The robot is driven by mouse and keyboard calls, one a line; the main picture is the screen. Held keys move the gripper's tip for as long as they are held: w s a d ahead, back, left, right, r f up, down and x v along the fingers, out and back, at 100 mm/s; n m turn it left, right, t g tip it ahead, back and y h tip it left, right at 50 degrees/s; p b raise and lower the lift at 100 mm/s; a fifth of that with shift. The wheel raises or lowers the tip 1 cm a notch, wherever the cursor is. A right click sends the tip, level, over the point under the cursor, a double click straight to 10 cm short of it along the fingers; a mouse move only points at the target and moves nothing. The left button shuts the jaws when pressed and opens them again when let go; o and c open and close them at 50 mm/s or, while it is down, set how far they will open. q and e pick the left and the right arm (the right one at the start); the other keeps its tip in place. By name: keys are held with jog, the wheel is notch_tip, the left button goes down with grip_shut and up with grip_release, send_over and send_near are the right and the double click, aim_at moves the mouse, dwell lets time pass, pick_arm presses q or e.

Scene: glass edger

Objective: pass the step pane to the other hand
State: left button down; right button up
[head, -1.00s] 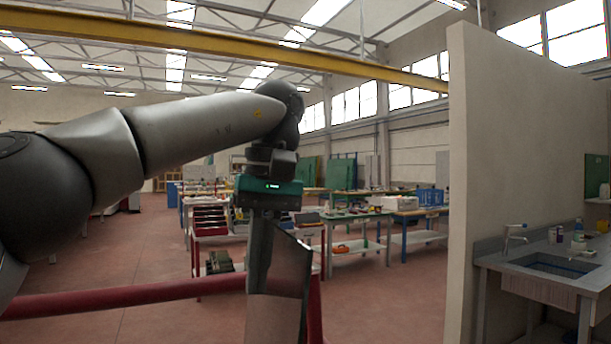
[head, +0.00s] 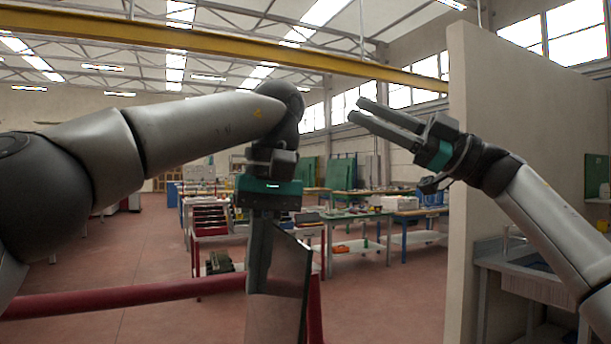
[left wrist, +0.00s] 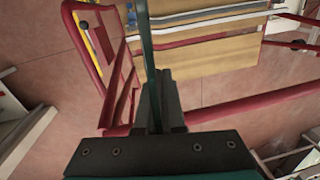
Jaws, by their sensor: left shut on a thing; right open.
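The step pane (head: 284,290) is a dark, reflective glass sheet hanging upright below my left gripper (head: 259,268) in the head view. My left gripper points down and is shut on the pane's upper part. In the left wrist view the pane (left wrist: 148,60) shows edge-on as a thin dark green strip between the fingers (left wrist: 158,105). The pane's lower end is cut off by the head frame. My right gripper (head: 362,111) is open and empty, raised to the upper right of the pane, its fingers pointing up and left, apart from the pane.
A red rail (head: 130,297) runs across the lower left, behind the pane. Workbenches (head: 345,217) with tools stand farther back. A partition wall (head: 470,90) and a sink counter (head: 530,275) are at the right. Open floor lies between.

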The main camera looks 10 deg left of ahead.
jog(key=s+a+r+n+g+h, duration=0.35)
jog(key=s+a+n, duration=0.2)
jog(key=s, duration=0.45)
jog(key=n+t+h, duration=0.2)
jog(key=n+h, duration=0.4)
jog(key=h, duration=0.4)
send_over(278, 286)
jog(key=s, duration=0.3)
notch_tip(278, 286, down, 6)
jog(key=f+n+t+h, duration=0.1)
jog(key=d+f+n+t+h, duration=0.1)
jog(key=f+h, duration=0.1)
jog(key=d+f+n+t+h, duration=0.1)
jog(key=f+h, duration=0.1)
jog(key=shift+f, duration=0.2)
jog(key=shift+n+t+h, duration=0.35)
jog(key=shift+h, duration=0.4)
jog(key=x, duration=0.8)
jog(key=d+x, duration=0.1)
jog(key=x, duration=0.3)
jog(key=shift+w+f, duration=0.25)
jog(key=shift+f, duration=0.1)
